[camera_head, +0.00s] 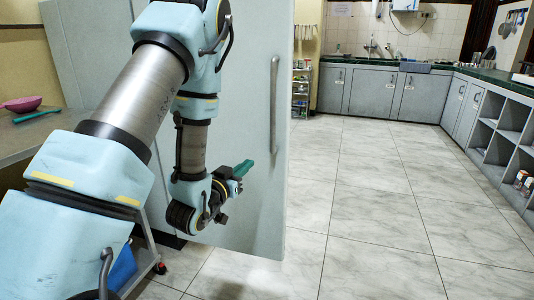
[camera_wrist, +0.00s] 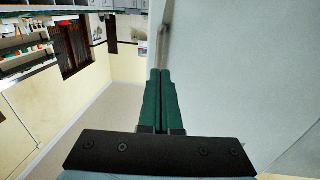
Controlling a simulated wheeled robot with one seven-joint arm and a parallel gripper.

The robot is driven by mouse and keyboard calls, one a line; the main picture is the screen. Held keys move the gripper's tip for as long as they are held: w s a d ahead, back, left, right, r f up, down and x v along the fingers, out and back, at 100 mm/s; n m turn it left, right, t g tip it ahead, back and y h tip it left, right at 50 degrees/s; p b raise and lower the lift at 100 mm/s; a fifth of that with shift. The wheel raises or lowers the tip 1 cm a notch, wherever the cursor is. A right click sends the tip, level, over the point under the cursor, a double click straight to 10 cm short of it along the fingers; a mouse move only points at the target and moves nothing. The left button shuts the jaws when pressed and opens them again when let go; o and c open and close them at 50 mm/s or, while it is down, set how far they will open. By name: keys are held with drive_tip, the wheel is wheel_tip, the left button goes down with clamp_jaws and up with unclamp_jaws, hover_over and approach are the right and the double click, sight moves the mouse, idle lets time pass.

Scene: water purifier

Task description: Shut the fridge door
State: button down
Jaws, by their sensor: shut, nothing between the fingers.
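The fridge door (camera_head: 262,205) is a tall pale grey panel in the middle of the head view. It appears to stand swung out from the fridge body (camera_head: 85,60) behind my arm. Its vertical bar handle (camera_head: 274,105) is near its right edge. My gripper (camera_head: 246,166), with green fingers, is shut and empty in front of the door's handle side, left of and below the handle. In the wrist view, the fingers (camera_wrist: 160,76) lie together beside the pale door surface (camera_wrist: 240,70). Whether they touch it I cannot tell. My arm hides much of the door's left part.
A worktop (camera_head: 45,140) with a pink bowl (camera_head: 20,104) stands at the left. A small rack (camera_head: 301,92) stands beyond the door. Grey cabinets (camera_head: 375,92) line the back, and open shelves (camera_head: 505,150) the right. The tiled floor (camera_head: 385,200) between is clear.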

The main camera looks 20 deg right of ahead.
sight(271, 144)
drive_tip(key=p+x, duration=0.1)
drive_tip(key=x, duration=1.2)
drive_tip(key=shift+d+p, duration=0.15)
drive_tip(key=shift+p, duration=0.2)
drive_tip(key=shift+w+d, duration=0.1)
drive_tip(key=shift+w, duration=0.05)
